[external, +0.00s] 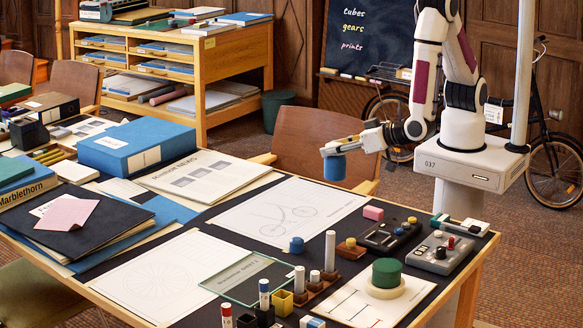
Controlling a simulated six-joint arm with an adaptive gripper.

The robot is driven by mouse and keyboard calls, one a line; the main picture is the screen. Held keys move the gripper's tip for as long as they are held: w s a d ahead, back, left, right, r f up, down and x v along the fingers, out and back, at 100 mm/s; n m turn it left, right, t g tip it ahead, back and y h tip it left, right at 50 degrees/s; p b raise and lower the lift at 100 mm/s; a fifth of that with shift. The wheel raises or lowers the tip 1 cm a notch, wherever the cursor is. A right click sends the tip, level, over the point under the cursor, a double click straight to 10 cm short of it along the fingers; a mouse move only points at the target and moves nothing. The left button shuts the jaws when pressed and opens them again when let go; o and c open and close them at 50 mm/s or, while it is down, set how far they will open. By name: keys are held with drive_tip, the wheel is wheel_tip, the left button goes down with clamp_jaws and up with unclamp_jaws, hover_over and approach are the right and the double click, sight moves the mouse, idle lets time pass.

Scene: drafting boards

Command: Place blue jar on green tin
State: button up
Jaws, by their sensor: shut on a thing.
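My gripper (337,150) is shut on a blue jar (335,168) and holds it well above the table, at the back side near the chair. The jar looks roughly upright; its upper part is partly hidden by the fingers. The green tin (387,270) is a short, round cylinder at the front right of the table. It sits on a cream ring-shaped piece (385,289), and its top is bare. The jar is apart from the tin, up and to the left of it in the picture.
A small blue knobbed piece (296,245), upright white cylinders (330,252) in a wooden holder, a pink block (373,213) and two control boxes (440,253) stand around the tin. A bicycle drawing (290,212) lies flat and mostly clear. A chair (310,140) stands behind the table.

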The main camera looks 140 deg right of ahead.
drive_tip(key=shift+w+r, duration=0.1)
drive_tip(key=shift+w+r, duration=0.1)
drive_tip(key=shift+w, duration=0.25)
drive_tip(key=w+a+r+n+t+y, duration=0.1)
drive_tip(key=w+a+r+n+t, duration=0.15)
drive_tip(key=w, duration=0.45)
drive_tip(key=w+a+r+n+t+y, duration=0.1)
drive_tip(key=w+a+n+t+y, duration=0.2)
drive_tip(key=w, duration=0.4)
drive_tip(key=w+a+r+n+t, duration=0.2)
drive_tip(key=w+a+n+t, duration=0.15)
drive_tip(key=w, duration=0.35)
drive_tip(key=w+a+r+n+t+y, duration=0.15)
drive_tip(key=w+a+n+y, duration=0.3)
drive_tip(key=a, duration=0.45)
drive_tip(key=w+a+r+n+t+y, duration=0.1)
drive_tip(key=w+a+r+n+y, duration=0.35)
drive_tip(key=a, duration=0.55)
drive_tip(key=a+f+n+y, duration=0.3)
drive_tip(key=a+f+y, duration=0.1)
drive_tip(key=a, duration=0.3)
drive_tip(key=shift+s+g+y, duration=0.3)
drive_tip(key=shift+g+y, duration=0.05)
drive_tip(key=shift+y, duration=0.55)
